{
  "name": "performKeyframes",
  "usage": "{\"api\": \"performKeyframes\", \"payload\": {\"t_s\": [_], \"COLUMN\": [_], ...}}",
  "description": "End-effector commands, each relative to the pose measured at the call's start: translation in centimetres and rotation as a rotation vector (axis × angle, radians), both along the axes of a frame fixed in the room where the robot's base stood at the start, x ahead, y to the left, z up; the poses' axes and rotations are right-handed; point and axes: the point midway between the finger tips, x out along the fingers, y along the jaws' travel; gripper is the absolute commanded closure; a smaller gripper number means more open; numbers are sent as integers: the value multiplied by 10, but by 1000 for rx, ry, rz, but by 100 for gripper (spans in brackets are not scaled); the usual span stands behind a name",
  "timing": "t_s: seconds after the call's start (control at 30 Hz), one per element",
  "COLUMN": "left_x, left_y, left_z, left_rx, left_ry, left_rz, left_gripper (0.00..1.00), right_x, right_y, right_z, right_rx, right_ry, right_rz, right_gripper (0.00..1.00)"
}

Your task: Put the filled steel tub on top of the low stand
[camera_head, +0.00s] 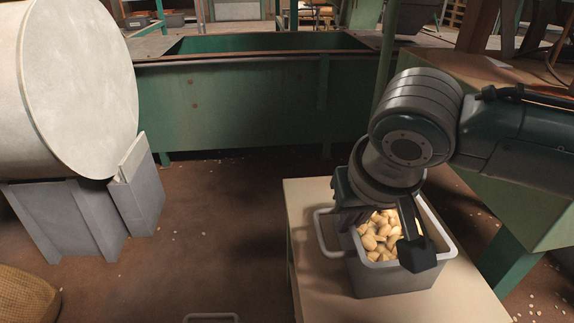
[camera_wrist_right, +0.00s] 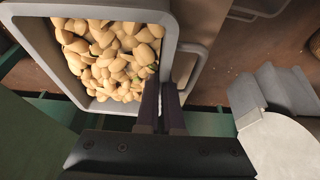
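The steel tub (camera_head: 396,281) is grey, open-topped and filled with pale nuts (camera_head: 378,236). It is upright over the beige top of the low stand (camera_head: 446,311), with no clear gap beneath it. A loop handle sticks out from its left side. My right gripper (camera_head: 349,214) reaches down at the tub's left rim, beside the handle. In the right wrist view the two fingers (camera_wrist_right: 161,106) are close together at the rim of the tub (camera_wrist_right: 172,60), seemingly closed on its wall. The fingertips are partly hidden. My left gripper is out of view.
A large pale drum (camera_head: 80,75) on a grey base (camera_head: 75,215) stands at the left. A long green hopper (camera_head: 235,105) spans the back. A green structure (camera_head: 530,190) stands close on the right. A grey handle (camera_head: 210,317) shows at the bottom edge. Brown floor between is mostly clear.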

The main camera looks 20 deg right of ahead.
Motion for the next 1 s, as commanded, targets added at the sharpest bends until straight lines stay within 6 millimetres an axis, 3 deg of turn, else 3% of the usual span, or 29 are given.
{"api": "performKeyframes", "payload": {"t_s": [0.27, 0.57, 0.87, 1.0], "left_x": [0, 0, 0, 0], "left_y": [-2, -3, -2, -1], "left_z": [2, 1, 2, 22], "left_rx": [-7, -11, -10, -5], "left_ry": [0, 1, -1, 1], "left_rz": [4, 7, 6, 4], "left_gripper": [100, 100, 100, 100], "right_x": [2, 0, 1, -7], "right_y": [0, 0, 0, 2], "right_z": [1, -1, 3, 26], "right_rx": [0, 0, 0, 1], "right_ry": [-5, -1, -2, -1], "right_rz": [2, 1, 1, 2], "right_gripper": [100, 66, 66, 66]}}
